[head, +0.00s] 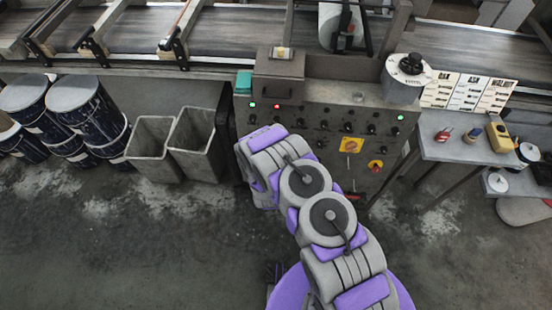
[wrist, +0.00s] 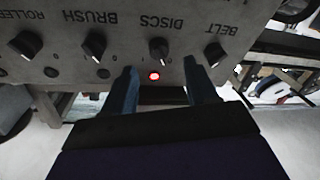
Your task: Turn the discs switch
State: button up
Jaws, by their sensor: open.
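The discs switch (wrist: 158,50) is a black knob with a light pointer mark under the DISCS label in the wrist view. My gripper (wrist: 159,66) is open, its two dark fingers apart and pointing toward the panel on either side of the knob's line. A lit red lamp (wrist: 153,76) shows between the fingertips, close to the knob. No finger is visibly closed on the knob. In the head view my arm reaches to the left part of the control panel (head: 318,112) and hides the fingers. I cannot tell the discs switch apart there.
The BRUSH knob (wrist: 94,46) and the BELT knob (wrist: 214,54) flank the discs switch. In the head view, grey bins (head: 196,143) and drums (head: 75,97) stand left of the panel. A side table (head: 455,148) with small items stands right. An emergency-style red knob (head: 376,166) sits low on the panel.

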jog(key=s+p, duration=0.2)
jog(key=s, duration=0.9)
jog(key=shift+d, duration=0.4)
jog(key=shift+s, duration=0.1)
jog(key=w+r+m+g+h, duration=0.3)
jog(key=w+r+m+g, duration=0.3)
jog(key=w+r+g, duration=0.1)
jog(key=s+d+r+g+y, duration=0.1)
jog(key=s+d+r+g, duration=0.2)
jog(key=r, duration=0.4)
jog(key=s+r+g+y, duration=0.2)
jog(key=s+r, duration=0.3)
jog(key=r, duration=0.2)
jog(key=s+d+r+g, duration=0.2)
jog(key=s+d+r, duration=0.3)
jog(key=s, duration=0.5)
jog(key=s+d+r+n+g+h, duration=0.1)
jog(key=s+d+r+g, duration=0.2)
jog(key=s+r, duration=0.3)
jog(key=s+d+r+g, duration=0.2)
jog(key=s+d+r, duration=0.4)
jog(key=s, duration=0.9)
jog(key=shift+s+d+n+g+h, duration=0.3)
jog(key=shift+s, duration=0.05)
